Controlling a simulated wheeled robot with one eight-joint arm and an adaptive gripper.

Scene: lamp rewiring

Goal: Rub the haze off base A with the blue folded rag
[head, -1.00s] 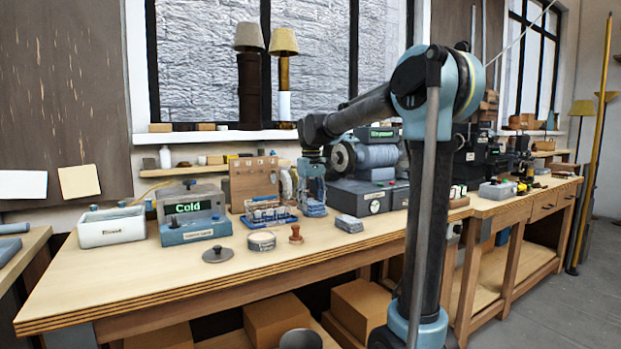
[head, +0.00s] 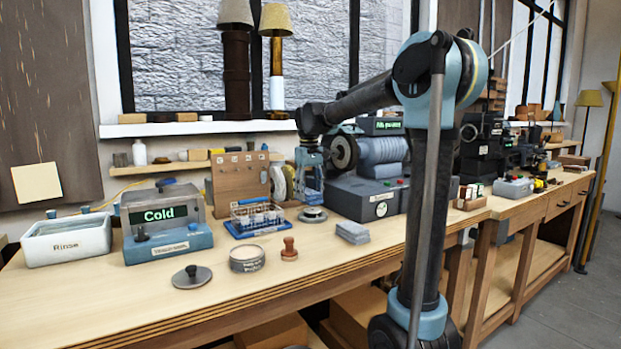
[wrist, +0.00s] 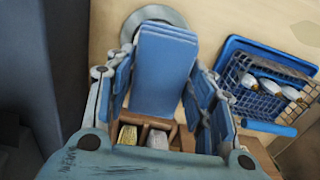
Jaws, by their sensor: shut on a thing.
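My gripper (head: 310,195) is over the back of the bench, and its fingers (wrist: 160,90) are shut on the blue folded rag (wrist: 160,65) in the wrist view. The rag is a flat layered block standing out between the fingers. A round grey metal base (head: 313,215) lies on the bench just below my gripper. Its rim (wrist: 181,18) shows behind the rag in the wrist view, where the rag covers most of it. I cannot tell whether rag and base touch. No letter or haze is readable on the base.
A blue tray with a wire basket (head: 257,220) is close beside the base. A dark grey machine (head: 365,198) and a grey-blue folded stack (head: 352,232) stand to the right. A wooden stamp (head: 289,250), a round tin (head: 247,259) and a knobbed lid (head: 191,277) lie in front.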

